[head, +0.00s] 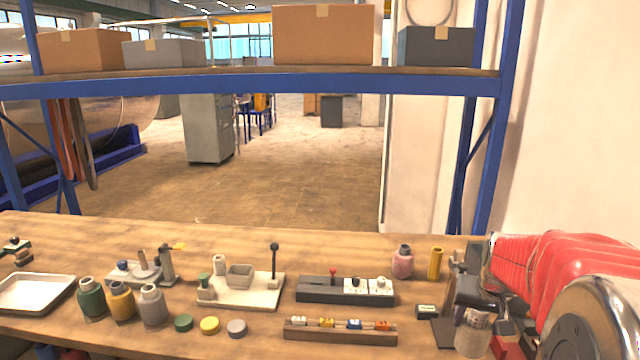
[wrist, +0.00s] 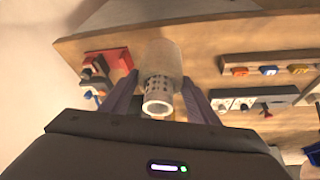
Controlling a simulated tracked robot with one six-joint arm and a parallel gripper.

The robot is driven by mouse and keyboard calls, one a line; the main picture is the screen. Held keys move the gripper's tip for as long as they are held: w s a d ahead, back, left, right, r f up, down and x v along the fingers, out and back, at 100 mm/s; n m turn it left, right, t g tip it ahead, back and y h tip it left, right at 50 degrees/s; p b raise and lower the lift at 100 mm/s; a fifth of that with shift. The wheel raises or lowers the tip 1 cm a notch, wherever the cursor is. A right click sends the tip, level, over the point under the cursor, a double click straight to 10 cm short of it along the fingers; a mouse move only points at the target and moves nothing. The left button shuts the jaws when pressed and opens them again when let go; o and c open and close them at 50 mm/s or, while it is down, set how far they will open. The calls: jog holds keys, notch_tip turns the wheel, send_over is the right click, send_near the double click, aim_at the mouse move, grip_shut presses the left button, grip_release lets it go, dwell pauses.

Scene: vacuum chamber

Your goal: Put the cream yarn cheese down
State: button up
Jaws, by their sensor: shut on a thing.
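The cream yarn cheese (wrist: 161,56) is a pale cylinder on a perforated tube with an open end. It sits between the two fingers of my gripper (wrist: 160,88), which is shut on it. In the head view the cheese (head: 473,334) hangs below my gripper (head: 482,294) at the right end of the bench, near its front edge. It looks roughly upright there. I cannot tell whether its base touches the wood.
The wooden bench (head: 330,242) holds a small dark box (head: 427,312), a yellow cylinder (head: 435,263), a pink bottle (head: 403,262), a dark switch block (head: 318,289) and a wooden rack (head: 340,338). Red and dark items (wrist: 107,60) lie close to the cheese. Bare wood shows behind.

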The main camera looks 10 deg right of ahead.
jog(key=w+a+n+y, duration=0.1)
jog(key=w+a+n, duration=0.2)
jog(key=w+a, duration=0.95)
jog(key=w+a+n+y, duration=0.1)
jog(key=w+a+n, duration=0.1)
jog(key=a, duration=1.6)
jog(key=shift+f+n+t+y, duration=0.3)
jog(key=shift+f+n+t, duration=0.1)
jog(key=shift+n, duration=0.5)
jog(key=f, duration=0.2)
jog(key=s+f, duration=0.1)
jog(key=f, duration=0.2)
jog(key=shift+s, duration=0.1)
jog(key=shift+a, duration=0.1)
